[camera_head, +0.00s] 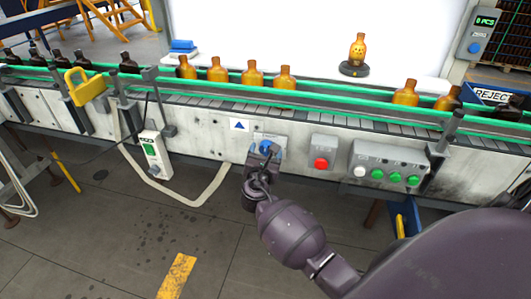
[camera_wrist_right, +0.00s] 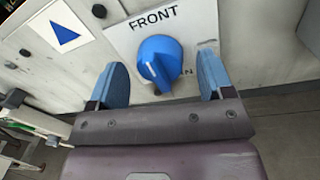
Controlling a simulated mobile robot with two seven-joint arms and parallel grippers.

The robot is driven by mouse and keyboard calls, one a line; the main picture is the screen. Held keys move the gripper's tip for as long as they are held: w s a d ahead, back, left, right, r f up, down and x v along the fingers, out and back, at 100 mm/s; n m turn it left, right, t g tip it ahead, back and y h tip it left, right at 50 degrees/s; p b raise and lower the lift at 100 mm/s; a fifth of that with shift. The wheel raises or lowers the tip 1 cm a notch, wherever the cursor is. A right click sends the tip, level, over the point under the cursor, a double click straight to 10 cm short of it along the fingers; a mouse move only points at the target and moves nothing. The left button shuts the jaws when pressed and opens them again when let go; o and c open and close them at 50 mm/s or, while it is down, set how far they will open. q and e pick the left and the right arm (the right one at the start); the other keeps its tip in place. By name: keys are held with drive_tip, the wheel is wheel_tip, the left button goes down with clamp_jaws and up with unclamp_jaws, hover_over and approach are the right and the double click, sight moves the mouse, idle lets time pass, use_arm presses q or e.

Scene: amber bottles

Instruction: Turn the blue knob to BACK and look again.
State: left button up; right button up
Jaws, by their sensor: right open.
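The blue knob (camera_wrist_right: 160,58) sits on a pale plate (camera_wrist_right: 196,22) on the conveyor's side panel. FRONT is printed above the knob; lower lettering is mostly hidden. The knob's raised ridge slants toward the lower part of the plate in the wrist view. In the head view the knob (camera_head: 266,146) is partly covered by my right gripper (camera_head: 262,153). In the wrist view my right gripper (camera_wrist_right: 162,78) is open, with one blue finger on each side of the knob. A gap shows between each finger and the knob; contact is not visible. My left gripper is not in view.
A red button box (camera_head: 322,152) and a panel of white and green buttons (camera_head: 386,168) are to the right. Amber bottles (camera_head: 251,74) stand on the conveyor; one stands on a dark round stand (camera_head: 354,69) behind. A blue triangle sign (camera_head: 239,125) is left of the knob.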

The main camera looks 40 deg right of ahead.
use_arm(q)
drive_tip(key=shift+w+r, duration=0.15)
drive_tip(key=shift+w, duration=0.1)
use_arm(e)
drive_tip(key=shift+w+d, duration=0.2)
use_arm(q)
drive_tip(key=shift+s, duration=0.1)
use_arm(e)
drive_tip(key=shift+c, duration=0.5)
drive_tip(key=c, duration=0.8)
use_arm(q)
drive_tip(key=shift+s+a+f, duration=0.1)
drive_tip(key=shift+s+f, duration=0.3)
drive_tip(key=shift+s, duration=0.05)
